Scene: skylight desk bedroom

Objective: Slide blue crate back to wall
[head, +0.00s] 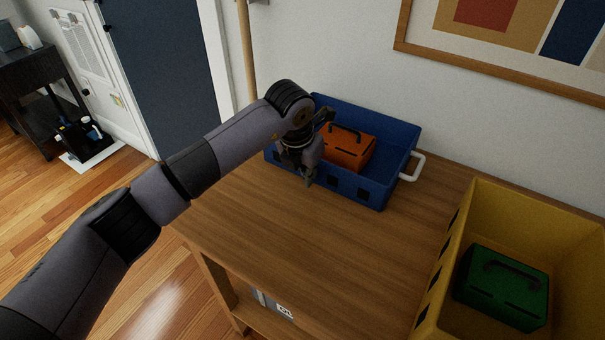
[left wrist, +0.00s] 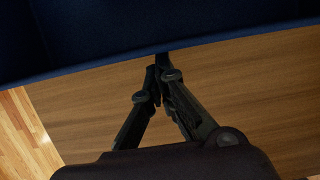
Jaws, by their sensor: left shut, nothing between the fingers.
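The blue crate (head: 382,190) stands on the wooden table near the wall, with an orange toolbox-like case (head: 350,152) inside it and a white handle on its right end. My left gripper (head: 308,182) is shut and empty, pointing down at the crate's front side, near its left end. In the left wrist view the closed fingertips (left wrist: 161,62) are at the lower edge of the dark blue crate wall (left wrist: 120,35). Whether they touch it I cannot tell. My arm hides the crate's left front part. My right gripper is not in view.
The wooden table (head: 290,235) is clear in front of the crate. A yellow crate (head: 440,275) with a green case (head: 502,288) stands at the right. A framed picture (head: 500,70) hangs on the wall behind. A wooden pole (head: 247,50) stands behind the table's left end.

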